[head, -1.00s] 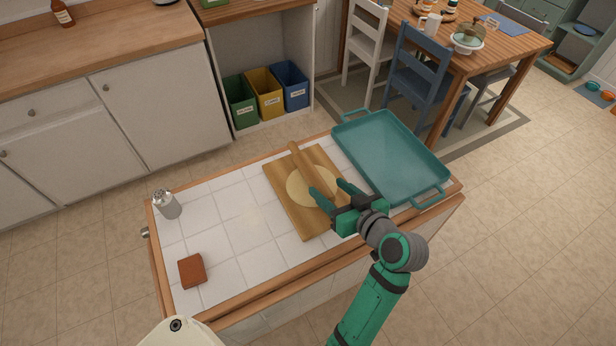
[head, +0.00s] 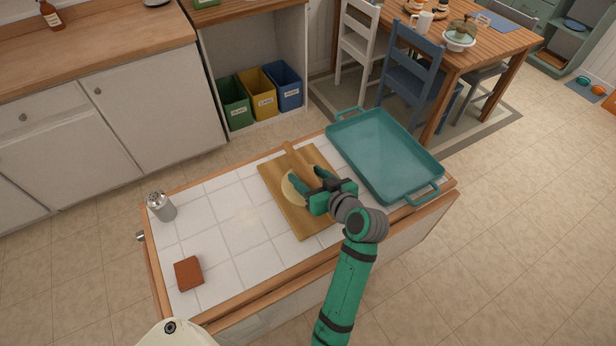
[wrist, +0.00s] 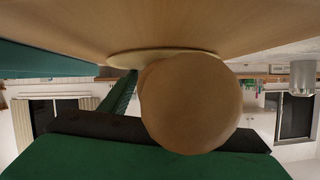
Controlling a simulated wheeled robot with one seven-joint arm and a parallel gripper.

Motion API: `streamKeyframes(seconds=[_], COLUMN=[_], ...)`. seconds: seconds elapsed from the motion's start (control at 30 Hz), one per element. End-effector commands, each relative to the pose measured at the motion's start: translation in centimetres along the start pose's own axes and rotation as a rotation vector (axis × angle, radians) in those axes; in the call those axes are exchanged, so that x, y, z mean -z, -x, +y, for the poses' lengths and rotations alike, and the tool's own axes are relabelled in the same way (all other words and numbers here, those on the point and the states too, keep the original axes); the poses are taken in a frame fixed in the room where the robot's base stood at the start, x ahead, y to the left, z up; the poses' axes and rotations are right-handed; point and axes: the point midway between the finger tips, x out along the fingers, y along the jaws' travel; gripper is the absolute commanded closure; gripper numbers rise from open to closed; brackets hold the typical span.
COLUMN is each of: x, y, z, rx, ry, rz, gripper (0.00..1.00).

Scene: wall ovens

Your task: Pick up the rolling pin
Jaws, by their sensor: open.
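The wooden rolling pin (head: 294,154) lies on the wooden cutting board (head: 307,228), over a round of pale dough (head: 289,190). In the head view my gripper hides much of it. My gripper (head: 306,175) is open, low over the board, with its two green fingers pointing along the pin. The wrist view is upside down and shows the pin's round end (wrist: 190,103) large and close, in front of the green palm. One finger (wrist: 122,95) shows beside the pin; the other is hidden. I cannot tell whether the fingers touch the pin.
A teal tray (head: 385,158) stands close to the right of the board. A metal shaker (head: 161,207) and a brown block (head: 188,273) are on the left of the white tiled top (head: 233,222). The tiles between them and the board are clear.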

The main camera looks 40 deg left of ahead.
Motion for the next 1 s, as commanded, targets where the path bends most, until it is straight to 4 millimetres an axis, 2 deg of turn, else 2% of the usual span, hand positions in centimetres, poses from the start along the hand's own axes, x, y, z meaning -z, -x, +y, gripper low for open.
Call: streamKeyframes(seconds=[0.07,0.1,0.3,0.37,0.67,1.0], x=[0.0,0.0,0.0,0.0,0.6,6.2], y=[0.0,0.0,0.0,0.0,0.2,2.5], z=[0.0,0.0,-0.1,-0.1,-0.2,-1.0], rx=[0.0,0.0,0.002,0.002,0.003,0.0], ry=[0.0,0.0,0.0,0.0,0.001,0.005], rz=[0.0,0.0,-0.001,0.0,0.0,0.004], gripper=[0.44,0.49,0.97,1.0,1.0,1.0])
